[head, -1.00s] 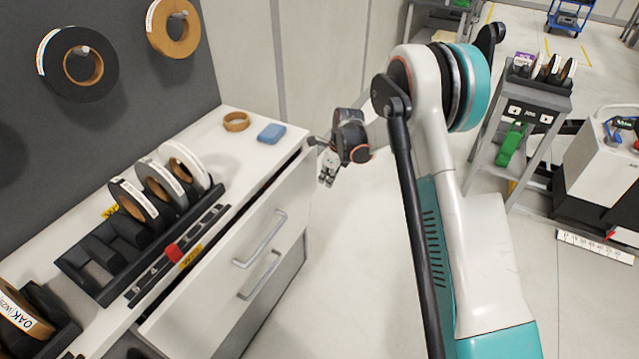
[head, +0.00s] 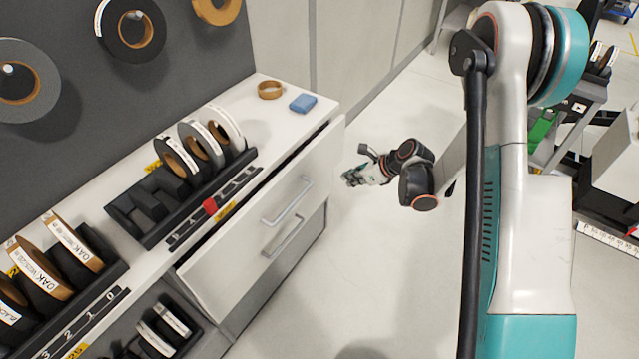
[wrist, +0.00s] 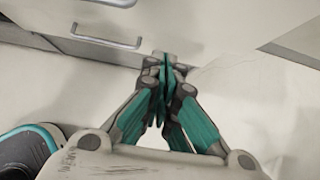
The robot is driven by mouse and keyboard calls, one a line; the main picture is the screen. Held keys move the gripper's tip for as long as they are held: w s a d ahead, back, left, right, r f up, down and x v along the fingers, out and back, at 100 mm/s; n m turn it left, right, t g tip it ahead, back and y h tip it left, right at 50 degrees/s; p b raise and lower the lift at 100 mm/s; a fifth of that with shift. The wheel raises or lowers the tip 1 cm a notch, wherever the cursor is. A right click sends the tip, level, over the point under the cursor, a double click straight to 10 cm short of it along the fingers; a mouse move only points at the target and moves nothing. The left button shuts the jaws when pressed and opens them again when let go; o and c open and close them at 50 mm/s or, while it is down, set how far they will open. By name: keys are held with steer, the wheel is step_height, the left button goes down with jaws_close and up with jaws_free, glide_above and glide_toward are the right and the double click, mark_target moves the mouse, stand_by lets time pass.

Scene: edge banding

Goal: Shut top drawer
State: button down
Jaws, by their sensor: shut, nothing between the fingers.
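The top drawer (head: 312,165) is a white drawer that stands partly out from the white cabinet. A dark gap shows between its front and the worktop. Its bar handle (head: 288,202) is on the front face. My gripper (head: 350,179) is to the right of the drawer front, apart from it and pointing left towards the cabinet. In the wrist view its fingers (wrist: 164,64) are together and empty.
A lower drawer with its own handle (head: 285,236) sits below. The worktop holds a rack (head: 150,215) of edge-band rolls, a brown roll (head: 270,89) and a blue block (head: 303,103). Open floor (head: 375,265) lies right of the cabinet. A grey cart stands far right.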

mark_target(311, 173)
steer(key=w+a+f+b, duration=0.5)
steer(key=a+f, duration=0.2)
steer(key=a, duration=0.2)
steer(key=shift+w, duration=0.3)
stand_by(0.3)
steer(key=w+a, duration=0.1)
steer(key=a, duration=0.1)
steer(key=w+a, duration=0.2)
steer(key=shift+w+a+r, duration=0.1)
steer(key=shift+w, duration=0.05)
